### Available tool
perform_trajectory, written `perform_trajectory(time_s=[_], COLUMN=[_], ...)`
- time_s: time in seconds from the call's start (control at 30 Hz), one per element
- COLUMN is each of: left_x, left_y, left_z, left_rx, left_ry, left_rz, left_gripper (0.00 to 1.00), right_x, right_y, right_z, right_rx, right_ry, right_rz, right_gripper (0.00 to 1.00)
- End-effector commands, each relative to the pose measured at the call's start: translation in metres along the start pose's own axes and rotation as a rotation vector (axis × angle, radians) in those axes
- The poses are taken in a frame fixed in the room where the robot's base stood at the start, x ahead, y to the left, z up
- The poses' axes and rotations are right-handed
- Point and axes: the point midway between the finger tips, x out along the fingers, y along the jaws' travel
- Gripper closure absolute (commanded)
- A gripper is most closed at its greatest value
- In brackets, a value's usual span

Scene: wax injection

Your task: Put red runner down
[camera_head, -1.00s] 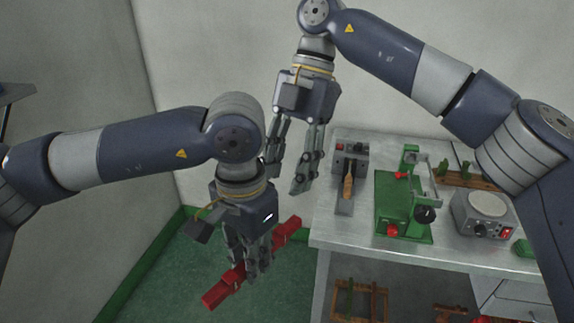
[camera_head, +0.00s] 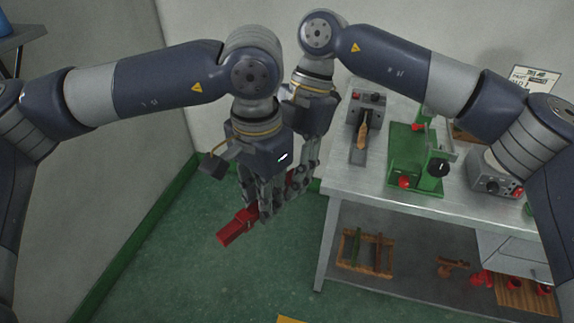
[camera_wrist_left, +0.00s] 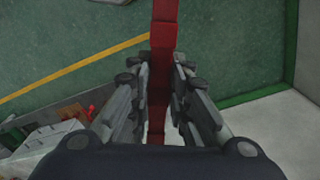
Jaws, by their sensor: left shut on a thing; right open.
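The red runner (camera_head: 235,228) is a long red bar held in the air above the green floor, left of the metal table. My left gripper (camera_head: 262,212) is shut on the red runner, with fingers on both sides of it. In the left wrist view the red runner (camera_wrist_left: 163,45) passes between the fingers of my left gripper (camera_wrist_left: 160,92). My right gripper (camera_head: 312,158) is open, behind the left one near the table's left edge. It is partly hidden by my left gripper, which also hides the middle of the runner.
The metal table (camera_head: 345,180) carries a green press (camera_head: 418,158), a grey device with a wooden-handled tool (camera_head: 362,135), and a control box (camera_head: 490,175). Its lower shelf (camera_head: 400,275) holds a wooden rack (camera_head: 366,250) and small red parts (camera_head: 482,278). Floor left of the table is clear.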

Motion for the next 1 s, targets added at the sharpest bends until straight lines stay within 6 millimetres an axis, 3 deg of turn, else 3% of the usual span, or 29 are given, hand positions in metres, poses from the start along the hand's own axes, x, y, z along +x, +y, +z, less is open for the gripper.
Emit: perform_trajectory(time_s=[0.07,0.27,0.37,0.4,0.5,0.83,1.0], left_x=[0.0,0.0,0.0,0.0,0.0,-0.002,-0.02], left_y=[0.0,0.001,0.002,0.002,0.003,0.001,0.0], left_z=[0.0,0.0,0.0,0.0,0.0,0.0,-0.001], left_rx=[0.0,0.001,0.004,0.006,0.007,0.002,0.0], left_ry=[0.0,0.0,0.001,0.001,0.002,0.001,0.004], left_rz=[0.0,0.001,0.004,0.004,0.005,0.001,0.001], left_gripper=[1.0,1.0,1.0,0.79,0.58,0.58,0.58], right_x=[0.0,0.0,-0.001,-0.001,-0.001,-0.001,-0.001], right_y=[0.0,0.0,0.001,0.002,0.002,0.001,0.0], right_z=[0.0,0.0,0.0,-0.001,-0.001,0.0,0.0], right_rx=[0.0,0.0,-0.001,-0.001,-0.001,-0.001,0.0], right_ry=[0.0,0.0,0.0,0.001,0.001,0.001,0.0], right_rz=[0.0,0.001,0.004,0.006,0.007,0.002,0.001], right_gripper=[0.58,1.0,1.0,1.0,1.0,1.0,1.0])
